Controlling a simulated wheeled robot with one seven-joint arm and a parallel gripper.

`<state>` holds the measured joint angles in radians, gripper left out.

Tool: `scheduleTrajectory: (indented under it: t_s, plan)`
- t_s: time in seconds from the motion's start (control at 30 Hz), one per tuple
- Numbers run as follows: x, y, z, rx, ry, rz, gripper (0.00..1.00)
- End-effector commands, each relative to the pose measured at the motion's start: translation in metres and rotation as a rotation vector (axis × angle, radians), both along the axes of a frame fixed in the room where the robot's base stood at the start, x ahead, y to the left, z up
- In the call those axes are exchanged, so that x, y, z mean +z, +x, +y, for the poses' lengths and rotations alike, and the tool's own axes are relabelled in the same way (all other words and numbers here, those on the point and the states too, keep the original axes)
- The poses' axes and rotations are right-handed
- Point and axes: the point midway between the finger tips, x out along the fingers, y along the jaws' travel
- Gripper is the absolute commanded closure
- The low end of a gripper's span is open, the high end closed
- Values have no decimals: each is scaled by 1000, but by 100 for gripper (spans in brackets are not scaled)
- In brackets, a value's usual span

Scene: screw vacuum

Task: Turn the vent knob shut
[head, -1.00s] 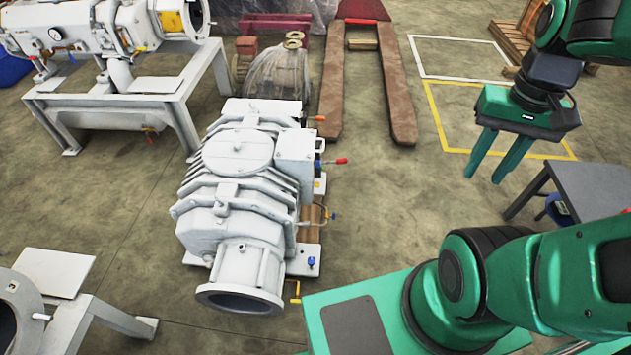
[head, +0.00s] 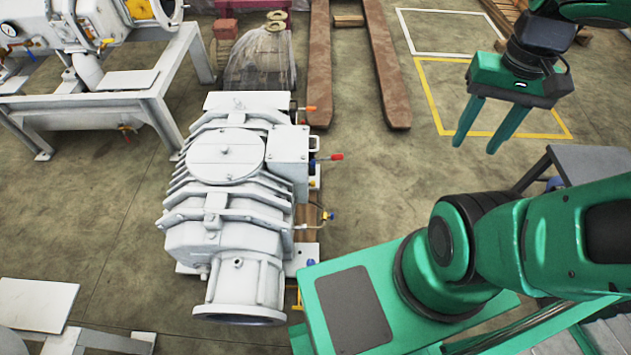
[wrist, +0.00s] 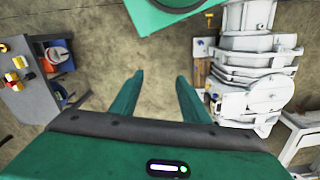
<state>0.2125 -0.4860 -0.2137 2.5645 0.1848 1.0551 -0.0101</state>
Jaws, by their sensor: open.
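The white vacuum pump (head: 225,200) stands left of the middle in the head view. Several small fittings sit along its right side: a red-tipped handle (head: 335,157), an orange-tipped one (head: 309,109), a small yellow-and-blue fitting (head: 328,215), and a blue knob (head: 311,262) partly behind my green base. I cannot tell which is the vent knob. My gripper (head: 476,146) is open and empty, fingers pointing down, in the air well right of the pump. In the wrist view, my gripper (wrist: 160,77) has bare floor between its fingers, and the pump (wrist: 250,70) is at the right.
A grey table (head: 590,165) stands at the right, below my gripper in the picture; the wrist view shows small items on it. A white machine on a frame (head: 150,90) is at the back left. Open concrete floor (head: 390,180) lies between pump and gripper.

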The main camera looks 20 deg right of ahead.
Motion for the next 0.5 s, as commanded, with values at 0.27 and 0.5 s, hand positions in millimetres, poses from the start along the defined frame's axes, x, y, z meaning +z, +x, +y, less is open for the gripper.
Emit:
scheduleTrajectory:
  t_s: [0.27,0.5]
  plan:
    - [-4,39,-9,-75,-23,-9,59]
    - [-28,109,-16,-192,-41,-20,59]
